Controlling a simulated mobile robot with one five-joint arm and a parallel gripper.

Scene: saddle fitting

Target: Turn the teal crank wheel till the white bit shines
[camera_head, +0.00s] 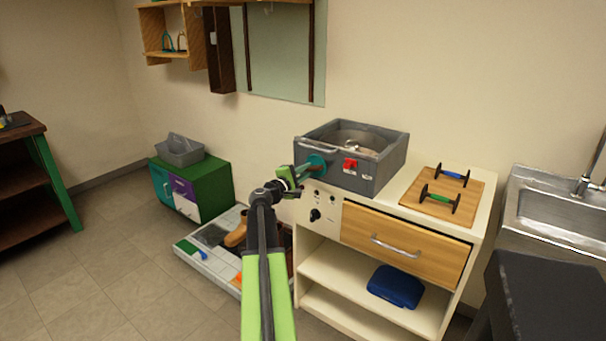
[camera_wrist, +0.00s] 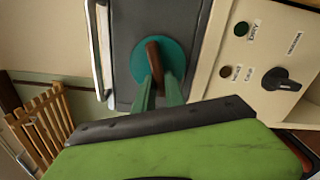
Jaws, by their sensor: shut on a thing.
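The teal crank wheel (camera_head: 317,161) is on the front of a grey open-topped box (camera_head: 378,181) standing on the cream cabinet. My gripper (camera_head: 301,171) reaches it from the left. In the wrist view the wheel is a teal disc (camera_wrist: 142,52) with a brown handle (camera_wrist: 153,54) standing out from it. My gripper's two green fingers (camera_wrist: 157,88) are shut on the brown handle. The fingers hide the handle's outer end. I cannot make out a shining white bit. A dark green round spot (camera_wrist: 241,29) and a brown one (camera_wrist: 224,72) on the cabinet panel look unlit.
A black knob (camera_wrist: 281,80) is on the panel beside the wheel. A red switch (camera_head: 350,165) is on the box front. A wooden board with handles (camera_head: 457,207) lies to the right. A wooden drawer (camera_head: 360,243) is below. A tray (camera_head: 215,262) lies on the floor at left.

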